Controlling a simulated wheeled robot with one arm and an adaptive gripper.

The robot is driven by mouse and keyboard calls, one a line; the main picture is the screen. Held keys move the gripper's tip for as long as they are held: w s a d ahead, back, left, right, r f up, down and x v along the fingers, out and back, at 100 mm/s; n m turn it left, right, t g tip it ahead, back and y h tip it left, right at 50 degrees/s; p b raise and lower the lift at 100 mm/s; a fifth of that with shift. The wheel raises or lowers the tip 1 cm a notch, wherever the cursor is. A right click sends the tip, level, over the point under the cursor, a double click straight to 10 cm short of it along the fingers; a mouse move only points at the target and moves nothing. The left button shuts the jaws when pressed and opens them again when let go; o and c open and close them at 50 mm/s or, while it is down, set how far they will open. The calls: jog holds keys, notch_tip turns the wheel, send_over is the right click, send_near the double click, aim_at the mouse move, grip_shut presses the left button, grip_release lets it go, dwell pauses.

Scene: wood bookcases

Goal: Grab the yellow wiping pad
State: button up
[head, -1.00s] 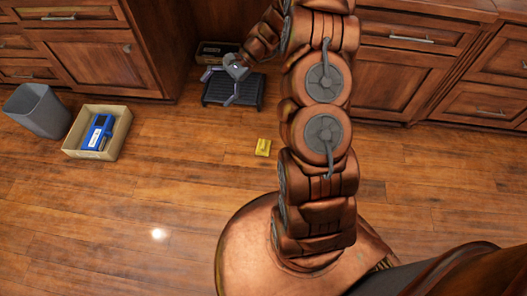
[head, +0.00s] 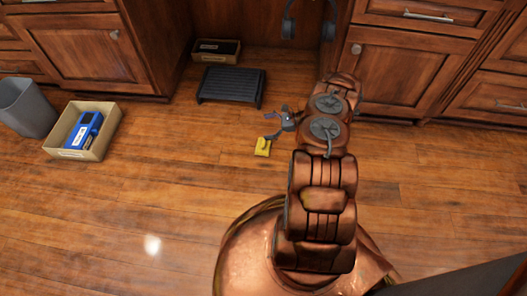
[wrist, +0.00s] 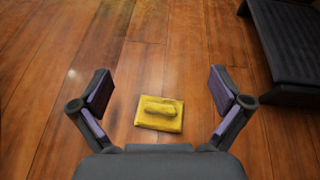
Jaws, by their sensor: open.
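The yellow wiping pad (head: 262,147) lies flat on the wood floor, left of my arm in the head view. In the wrist view the pad (wrist: 159,113) is a yellow square with a raised grip on top. It appears centred between the two spread fingers of my gripper (wrist: 163,92). My gripper (head: 276,126) is open and empty, close to the pad and just beyond it in the head view. The exact height above the floor is hard to tell.
A black footrest (head: 232,86) stands behind the pad, with a small box (head: 216,50) behind it. A cardboard box (head: 66,150) holding a blue item (head: 87,130) and a grey bin (head: 27,108) stand at left. Floor around the pad is clear.

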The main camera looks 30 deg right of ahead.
aim_at(265, 144)
jog(key=s+d+f+m+b, duration=0.1)
jog(key=f, duration=0.2)
jog(key=s+d+f+t, duration=0.1)
jog(key=f, duration=0.3)
jog(key=s+d+f+m+h+b, duration=0.1)
jog(key=s+d+f, duration=0.1)
jog(key=f, duration=0.2)
jog(key=shift+f+m+b, duration=0.1)
jog(key=shift+m+b, duration=0.2)
jog(key=shift+b, duration=0.05)
jog(key=shift+w+a+f+b, duration=0.3)
jog(key=shift+w+a, duration=0.05)
jog(key=shift+w, duration=0.05)
jog(key=shift+w+r+b+x, duration=0.1)
jog(key=shift+b+x, duration=0.5)
jog(key=shift+x, duration=0.45)
jog(key=shift+w+r+b+x, duration=0.1)
jog(key=shift+b+x, duration=0.45)
jog(key=shift+x, duration=0.5)
jog(key=shift+w+r+b+x, duration=0.15)
jog(key=shift+b+x, duration=0.45)
jog(key=shift+x, duration=0.5)
jog(key=shift+d, duration=0.1)
jog(key=c, duration=0.9)
jog(key=shift+r, duration=0.1)
